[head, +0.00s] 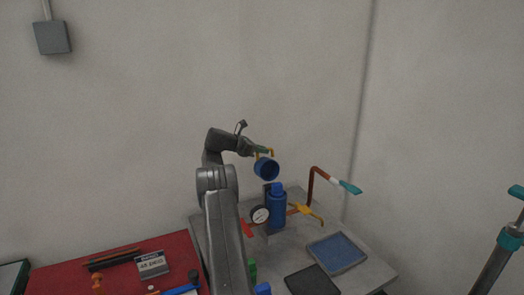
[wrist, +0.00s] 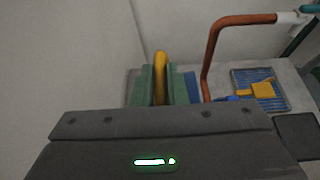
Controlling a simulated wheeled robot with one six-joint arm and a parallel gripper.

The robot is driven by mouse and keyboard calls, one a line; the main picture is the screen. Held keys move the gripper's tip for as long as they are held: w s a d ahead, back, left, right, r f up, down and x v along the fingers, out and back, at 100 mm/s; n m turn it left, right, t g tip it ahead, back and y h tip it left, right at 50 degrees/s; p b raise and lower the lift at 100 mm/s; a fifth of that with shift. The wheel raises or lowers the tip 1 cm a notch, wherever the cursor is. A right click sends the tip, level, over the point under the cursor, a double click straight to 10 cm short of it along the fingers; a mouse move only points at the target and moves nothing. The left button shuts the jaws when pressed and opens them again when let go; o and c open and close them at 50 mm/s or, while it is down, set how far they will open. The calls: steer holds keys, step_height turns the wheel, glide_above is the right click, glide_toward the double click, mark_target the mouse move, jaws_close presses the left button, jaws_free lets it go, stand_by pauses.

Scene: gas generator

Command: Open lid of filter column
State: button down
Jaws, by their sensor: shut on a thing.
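The filter column (head: 278,210) is an upright blue cylinder standing on the grey table, with a narrower blue top. A round blue lid (head: 266,169) is held in the air above it and slightly left, apart from it. The lid is tilted so that its dark hollow underside shows. My gripper (head: 262,150) is above the lid, with green fingers shut on its yellow handle. In the wrist view, the green fingers of my gripper (wrist: 158,86) close on both sides of the yellow handle (wrist: 160,62). Most of the lid is hidden there.
A pressure gauge (head: 260,215) is left of the column and a yellow valve handle (head: 306,211) is right. A red pipe (head: 311,187) with a teal end rises behind right. A blue tray (head: 338,253) lies at the front right. A red table (head: 60,280) holds tools at left.

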steer(key=shift+f, duration=0.25)
steer(key=c, duration=1.5)
jaws_free()
steer(key=shift+o, duration=0.2)
steer(key=shift+r, duration=0.1)
steer(key=b+v, duration=0.3)
steer(key=v, duration=1.1)
steer(key=p+x, duration=0.3)
steer(key=x, duration=1.1)
steer(key=shift+r, duration=0.1)
